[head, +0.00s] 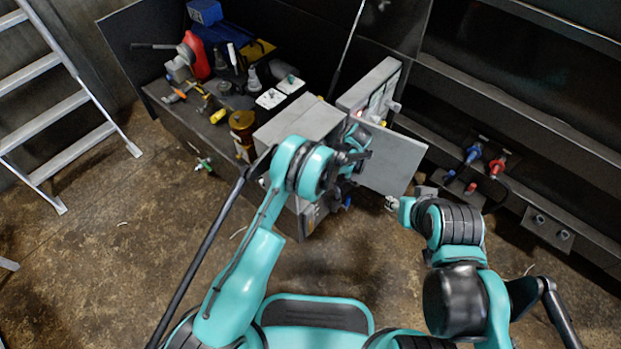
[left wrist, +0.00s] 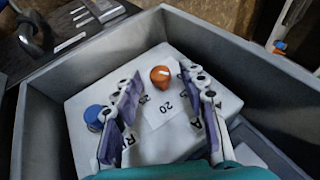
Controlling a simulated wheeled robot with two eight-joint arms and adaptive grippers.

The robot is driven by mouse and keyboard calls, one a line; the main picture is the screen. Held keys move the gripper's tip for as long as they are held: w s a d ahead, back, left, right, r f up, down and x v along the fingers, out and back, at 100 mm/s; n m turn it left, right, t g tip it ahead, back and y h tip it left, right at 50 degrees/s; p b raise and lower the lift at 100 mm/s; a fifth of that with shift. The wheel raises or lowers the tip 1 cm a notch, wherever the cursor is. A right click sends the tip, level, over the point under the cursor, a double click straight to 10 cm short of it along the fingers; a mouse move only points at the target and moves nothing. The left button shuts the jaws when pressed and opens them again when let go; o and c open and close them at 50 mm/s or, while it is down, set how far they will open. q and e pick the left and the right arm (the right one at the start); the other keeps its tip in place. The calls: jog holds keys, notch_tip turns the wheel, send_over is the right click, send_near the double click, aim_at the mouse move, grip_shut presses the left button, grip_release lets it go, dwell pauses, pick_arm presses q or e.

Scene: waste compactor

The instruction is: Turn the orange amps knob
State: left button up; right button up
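The orange knob (left wrist: 160,76) sits on a white panel (left wrist: 165,128) marked "20", inside a grey box (left wrist: 215,42). My left gripper (left wrist: 161,72) is open, with its two fingers on either side of the orange knob; I cannot tell whether they touch it. A blue knob (left wrist: 93,115) is on the same panel, left of the fingers. In the head view my left gripper (head: 355,152) reaches into the open box and hides the knob there. My right arm's end (head: 398,205) is low beside the box door; its fingers are not clear.
The box's open grey door (head: 392,160) stands right of my left gripper. A bench (head: 175,120) with tools and bottles is behind left. Blue and red connectors (head: 472,153) are on the right wall. A ladder (head: 75,105) stands at far left.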

pick_arm(q)
jog(key=v, duration=1.2)
jog(key=shift+a, duration=0.1)
